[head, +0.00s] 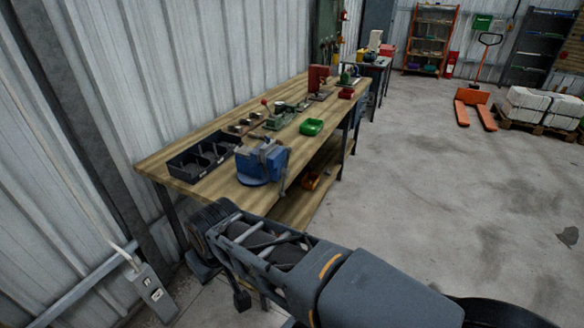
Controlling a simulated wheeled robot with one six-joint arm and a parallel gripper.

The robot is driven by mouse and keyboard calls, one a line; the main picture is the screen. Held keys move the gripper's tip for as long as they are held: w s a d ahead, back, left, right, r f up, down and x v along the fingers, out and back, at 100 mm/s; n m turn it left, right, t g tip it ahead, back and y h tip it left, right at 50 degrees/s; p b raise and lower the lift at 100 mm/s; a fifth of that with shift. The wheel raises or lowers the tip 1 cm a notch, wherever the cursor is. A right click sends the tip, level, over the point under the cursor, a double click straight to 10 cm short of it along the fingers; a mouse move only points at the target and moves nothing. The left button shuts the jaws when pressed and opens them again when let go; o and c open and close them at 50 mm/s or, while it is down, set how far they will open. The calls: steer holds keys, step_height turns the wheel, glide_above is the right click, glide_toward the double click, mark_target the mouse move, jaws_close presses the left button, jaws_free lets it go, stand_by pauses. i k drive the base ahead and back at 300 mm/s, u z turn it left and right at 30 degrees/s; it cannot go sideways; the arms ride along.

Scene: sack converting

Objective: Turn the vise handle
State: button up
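A blue bench vise (260,163) is mounted at the near front edge of the wooden workbench (222,120). Its grey jaws face up. A thin grey handle bar (284,180) shows at its front, hanging down past the bench edge. My arm reaches in from the lower right, in front of and below the vise. The dark end parts that look like my gripper (222,281) are low, below bench height and apart from the handle. Whether it is open or shut is unclear.
A black divided tray (202,158) lies left of the vise. A grey socket box (152,290) is at lower left.

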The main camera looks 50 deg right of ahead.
mark_target(285, 173)
steer(key=u, duration=0.15)
steer(key=k, duration=0.3)
steer(key=z, duration=1.1)
steer(key=i, duration=0.4)
steer(key=u, duration=0.05)
